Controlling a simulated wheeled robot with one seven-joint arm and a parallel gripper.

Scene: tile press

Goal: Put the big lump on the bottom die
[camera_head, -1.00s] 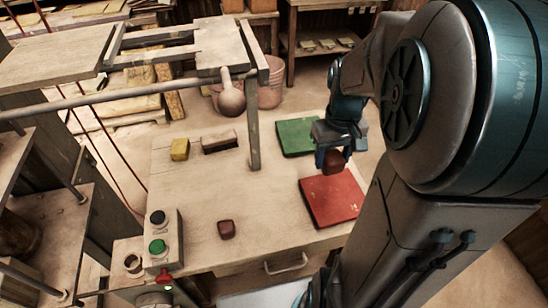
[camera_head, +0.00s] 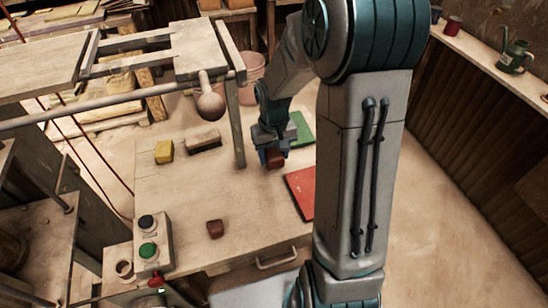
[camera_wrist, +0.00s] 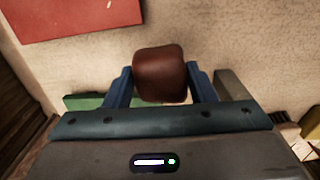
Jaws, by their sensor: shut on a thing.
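My gripper (camera_head: 272,150) is shut on a reddish-brown lump (camera_head: 274,158), over the table left of the green mat. In the wrist view the same lump (camera_wrist: 162,75) sits between the two blue fingers, apart from the red mat. A second reddish-brown lump (camera_head: 215,229) lies on the table nearer the front edge. Which lump is bigger is hard to tell from these views. I cannot clearly make out the bottom die; the wooden press structure (camera_head: 205,62) stands at the left.
A red mat (camera_head: 299,190) and a green mat (camera_head: 302,128) lie on the table (camera_head: 180,195), partly behind my arm. A yellow block (camera_head: 164,152) and a brush-like block (camera_head: 204,143) lie further left. A post (camera_head: 236,125) and ball-ended lever (camera_head: 211,103) stand close by. A button box (camera_head: 150,243) is front left.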

